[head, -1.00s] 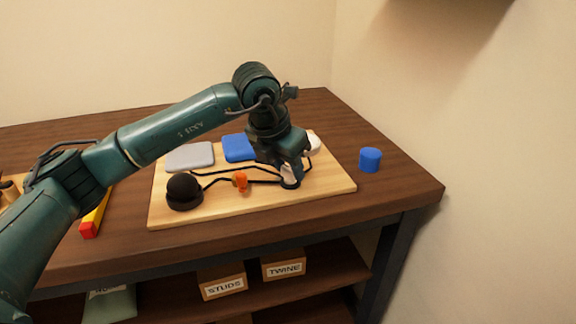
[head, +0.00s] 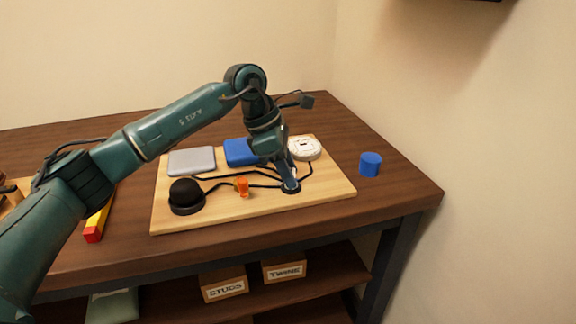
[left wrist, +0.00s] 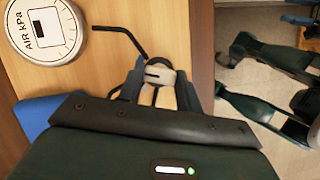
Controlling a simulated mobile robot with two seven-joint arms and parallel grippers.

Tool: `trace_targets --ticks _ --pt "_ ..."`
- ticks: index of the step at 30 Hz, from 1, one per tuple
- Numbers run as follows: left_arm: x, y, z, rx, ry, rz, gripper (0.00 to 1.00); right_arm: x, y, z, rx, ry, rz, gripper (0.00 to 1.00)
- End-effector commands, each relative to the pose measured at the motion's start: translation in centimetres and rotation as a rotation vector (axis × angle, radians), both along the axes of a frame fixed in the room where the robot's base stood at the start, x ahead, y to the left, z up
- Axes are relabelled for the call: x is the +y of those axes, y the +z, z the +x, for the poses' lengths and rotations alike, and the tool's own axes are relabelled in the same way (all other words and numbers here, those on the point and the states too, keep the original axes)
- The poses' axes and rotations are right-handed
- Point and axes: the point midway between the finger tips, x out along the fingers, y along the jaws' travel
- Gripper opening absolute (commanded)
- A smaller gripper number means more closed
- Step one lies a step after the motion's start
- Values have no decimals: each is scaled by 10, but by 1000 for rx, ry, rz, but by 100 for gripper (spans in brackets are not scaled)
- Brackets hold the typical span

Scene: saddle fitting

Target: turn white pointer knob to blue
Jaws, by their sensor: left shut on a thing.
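The white pointer knob (left wrist: 160,73) sits on a dark round base at the front right of the wooden board (head: 225,215). My left gripper (head: 289,184) comes down over it from above and is shut on it; its fingers (left wrist: 160,92) show on both sides of the knob in the left wrist view. A short dark mark shows on the knob's top, but I cannot tell which pad it points at. The blue pad (head: 240,152) lies at the back middle of the board, beside the grey pad (head: 191,161). My right gripper is not in view.
A white round gauge (head: 304,148) stands behind the knob. An orange piece (head: 242,187) and a black dome (head: 186,194) are left of it, with black lines running across the board. A blue cylinder (head: 370,163) stands on the table (head: 395,192) to the right.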

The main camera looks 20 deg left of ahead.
Motion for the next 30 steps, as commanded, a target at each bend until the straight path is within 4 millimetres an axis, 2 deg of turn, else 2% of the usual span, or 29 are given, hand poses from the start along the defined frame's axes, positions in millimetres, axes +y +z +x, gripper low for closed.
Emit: trace_targets --ticks 6,15,30 --pt "-1 2 2 -1 -173 -3 12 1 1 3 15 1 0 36" --pt "-1 2 3 -3 -330 -1 12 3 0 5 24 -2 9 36" --pt "-1 1 3 -5 -389 1 12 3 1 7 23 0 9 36"
